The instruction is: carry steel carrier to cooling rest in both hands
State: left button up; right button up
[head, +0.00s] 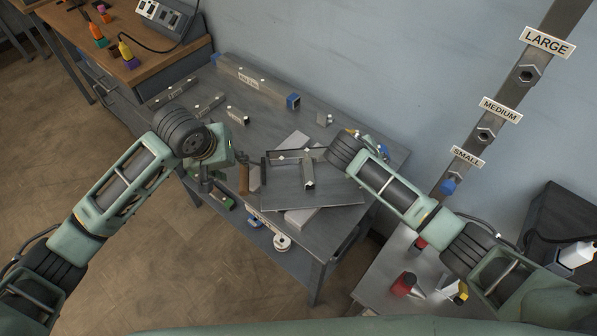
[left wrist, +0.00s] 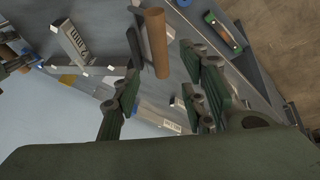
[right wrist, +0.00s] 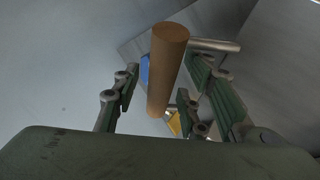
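The steel carrier (head: 335,192) lies on the grey workbench in the head view, with a small T-shaped steel tube piece (head: 308,172) on it. A brown cylindrical handle (head: 244,178) stands at its left end. My left gripper (head: 213,184) is left of this handle; in the left wrist view the handle (left wrist: 155,42) is ahead of the open, empty fingers. My right gripper is hidden behind its own wrist in the head view. In the right wrist view its fingers (right wrist: 165,105) are open, with another brown handle (right wrist: 167,70) between or just ahead of them; contact is unclear. I cannot identify the cooling rest.
A wooden-topped bench (head: 125,35) with coloured tools is at upper left. A second table (head: 385,290) with a red item is at lower right. Floor is clear at left.

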jog(key=shift+a+r, duration=0.15)
pick_arm(q)
jog(key=shift+v, duration=1)
pick_arm(e)
jog(key=v, duration=1.1)
jog(key=shift+s+r, duration=0.2)
jog(key=shift+r, duration=0.05)
jog(key=shift+a, duration=0.1)
